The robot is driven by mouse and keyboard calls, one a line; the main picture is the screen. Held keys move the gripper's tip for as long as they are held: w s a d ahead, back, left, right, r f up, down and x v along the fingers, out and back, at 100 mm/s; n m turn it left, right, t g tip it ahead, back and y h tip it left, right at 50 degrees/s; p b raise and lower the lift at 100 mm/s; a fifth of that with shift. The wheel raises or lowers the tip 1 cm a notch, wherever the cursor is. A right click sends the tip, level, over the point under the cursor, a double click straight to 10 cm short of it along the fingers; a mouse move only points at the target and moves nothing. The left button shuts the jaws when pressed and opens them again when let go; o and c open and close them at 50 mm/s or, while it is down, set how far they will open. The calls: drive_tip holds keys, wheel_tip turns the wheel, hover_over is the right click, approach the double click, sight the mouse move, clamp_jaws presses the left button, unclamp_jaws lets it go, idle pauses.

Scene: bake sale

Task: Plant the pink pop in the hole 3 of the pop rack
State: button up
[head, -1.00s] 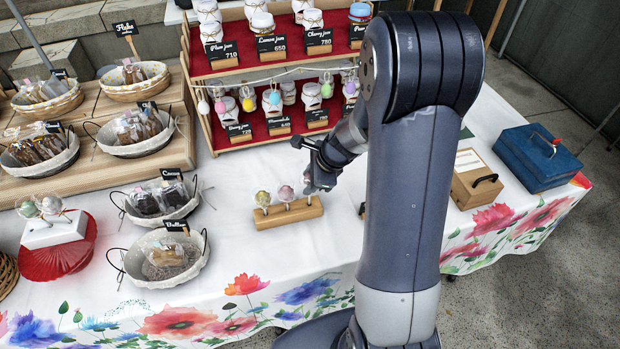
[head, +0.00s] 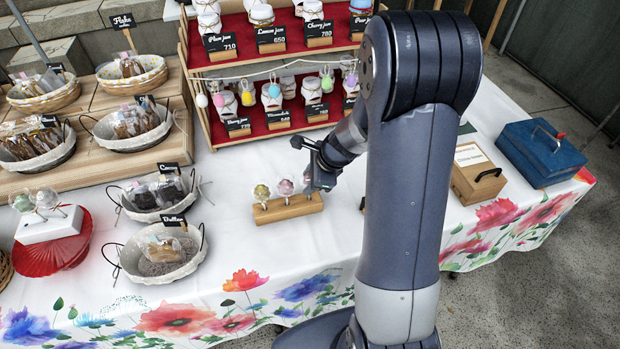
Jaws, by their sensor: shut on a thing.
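The pop rack (head: 270,215) is a light wooden block on the white tablecloth. A yellow-green pop (head: 262,192) stands at its left end and a pale pink and white pop (head: 286,187) stands in the middle. My gripper (head: 312,180) is above the rack's right end. It is shut on a pop that I take to be the pink pop (head: 307,180). Its head is mostly hidden by the jaws; a short pale stick shows below, close to the rack's top. I cannot tell whether the stick is in the hole.
A red-shelved jar stand (head: 215,143) with hanging egg ornaments is behind the rack. Baskets of bagged sweets, including a grey one (head: 130,272), are at left. A wooden box (head: 478,185) and blue box (head: 540,155) are at right.

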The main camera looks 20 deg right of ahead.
drive_tip(key=shift+f+b, duration=0.35)
drive_tip(key=shift+f, duration=0.15)
drive_tip(key=o, duration=0.7)
drive_tip(key=shift+r, duration=0.15)
drive_tip(key=p+v, duration=0.1)
drive_tip(key=v, duration=0.9)
drive_tip(key=shift+s+r, duration=0.2)
drive_tip(key=shift+r, duration=0.05)
drive_tip(key=shift+d, duration=0.1)
drive_tip(key=b+x, duration=0.1)
drive_tip(key=x, duration=0.9)
drive_tip(key=shift+w+f, duration=0.15)
drive_tip(key=shift+f, duration=0.2)
drive_tip(key=shift+r+p, duration=0.45)
drive_tip(key=shift+f, duration=0.1)
